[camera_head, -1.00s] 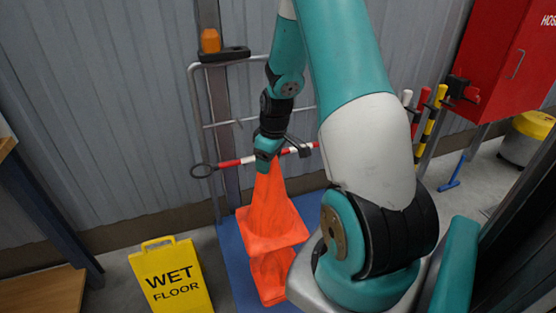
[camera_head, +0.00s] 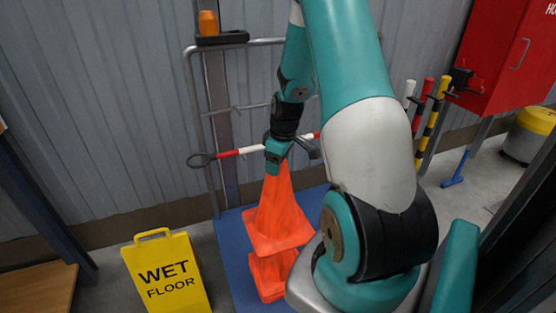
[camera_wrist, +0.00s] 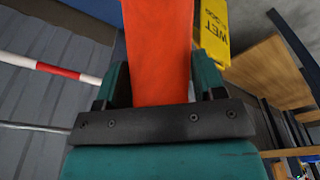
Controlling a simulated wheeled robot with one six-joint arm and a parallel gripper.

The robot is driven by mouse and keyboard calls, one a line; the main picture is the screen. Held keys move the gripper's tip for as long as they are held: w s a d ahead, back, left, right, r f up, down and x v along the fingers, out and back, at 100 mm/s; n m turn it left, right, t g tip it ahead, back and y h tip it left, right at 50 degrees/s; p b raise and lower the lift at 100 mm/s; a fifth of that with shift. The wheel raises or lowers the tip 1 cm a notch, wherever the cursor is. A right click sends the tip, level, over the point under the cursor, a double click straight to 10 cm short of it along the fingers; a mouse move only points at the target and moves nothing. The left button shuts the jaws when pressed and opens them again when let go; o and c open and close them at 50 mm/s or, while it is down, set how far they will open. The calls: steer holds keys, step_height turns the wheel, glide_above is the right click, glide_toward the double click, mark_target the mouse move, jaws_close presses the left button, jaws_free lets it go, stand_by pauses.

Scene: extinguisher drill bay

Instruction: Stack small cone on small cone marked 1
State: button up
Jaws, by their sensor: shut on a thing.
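An orange small cone (camera_head: 279,218) hangs upright from my gripper (camera_head: 277,150), which is shut on its top. In the wrist view the cone (camera_wrist: 158,50) shows between the two fingers of my gripper (camera_wrist: 158,85). A second orange cone (camera_head: 268,279) stands below it on the blue mat (camera_head: 238,262). The held cone's base covers the upper part of the lower cone in the head view, so I cannot tell whether they touch. No mark 1 can be read on the lower cone. Part of its right side is hidden by my arm.
A yellow wet floor sign (camera_head: 166,275) stands left of the mat. A grey rail frame (camera_head: 193,100) with a red-white bar (camera_head: 238,152) is behind the cones. Striped posts (camera_head: 433,120) and a red cabinet (camera_head: 500,55) are at the right.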

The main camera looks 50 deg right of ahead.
mark_target(287, 176)
step_height(287, 176, down, 10)
steer(key=b, duration=0.8)
steer(key=shift+f, duration=0.15)
steer(key=shift+d+p, duration=0.1)
steer(key=shift+p, duration=0.25)
stand_by(0.4)
stand_by(0.4)
step_height(287, 176, down, 14)
steer(key=b, duration=0.9)
steer(key=shift+r, duration=0.25)
steer(key=o, duration=1.6)
steer(key=shift+s, duration=0.1)
steer(key=s+r+p, duration=0.1)
steer(key=r, duration=0.4)
steer(key=r+p, duration=0.2)
steer(key=r, duration=0.4)
steer(key=s+r+p, duration=0.1)
steer(key=r+p, duration=0.1)
steer(key=r, duration=0.4)
steer(key=shift+s+d+r, duration=0.1)
steer(key=shift+s+d, duration=0.2)
steer(key=shift+w+a, duration=0.1)
